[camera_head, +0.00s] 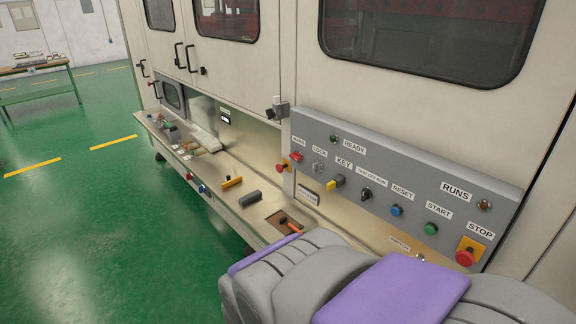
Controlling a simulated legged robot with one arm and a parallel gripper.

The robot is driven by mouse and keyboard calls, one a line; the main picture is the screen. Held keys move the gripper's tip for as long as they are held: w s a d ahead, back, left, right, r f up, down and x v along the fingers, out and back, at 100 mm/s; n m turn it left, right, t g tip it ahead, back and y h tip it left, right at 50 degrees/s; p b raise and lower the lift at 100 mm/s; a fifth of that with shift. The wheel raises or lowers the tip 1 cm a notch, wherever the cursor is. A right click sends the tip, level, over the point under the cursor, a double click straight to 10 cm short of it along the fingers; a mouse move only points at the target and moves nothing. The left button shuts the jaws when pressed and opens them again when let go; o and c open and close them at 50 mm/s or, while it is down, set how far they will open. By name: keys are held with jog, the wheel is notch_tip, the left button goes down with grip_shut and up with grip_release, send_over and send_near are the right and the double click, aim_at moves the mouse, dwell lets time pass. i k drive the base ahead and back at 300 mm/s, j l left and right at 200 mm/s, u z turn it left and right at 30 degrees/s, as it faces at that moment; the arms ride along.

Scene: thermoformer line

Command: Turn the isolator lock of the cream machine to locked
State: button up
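The cream machine (300,57) fills the right and middle of the head view. On its grey control panel (460,200), a small silvery lock (318,166) sits under the label LOCK (320,151). Just left of it is a red mains switch (296,157) under its own label. A yellow key switch (335,183) is to the right, by the label KEY. The lock is too small here to tell its position. My grey and purple arm crosses the bottom right, below the panel. My gripper does not show.
A metal ledge (232,196) runs along the machine front, with a lever with an orange handle (290,227) and several small items. A red stop button (465,257) is at the panel's right end. The green floor (90,220) is clear at left; a green table (38,68) stands beyond.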

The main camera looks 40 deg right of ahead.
aim_at(316, 167)
jog(key=j+z, duration=1.1)
jog(key=i+l, duration=0.05)
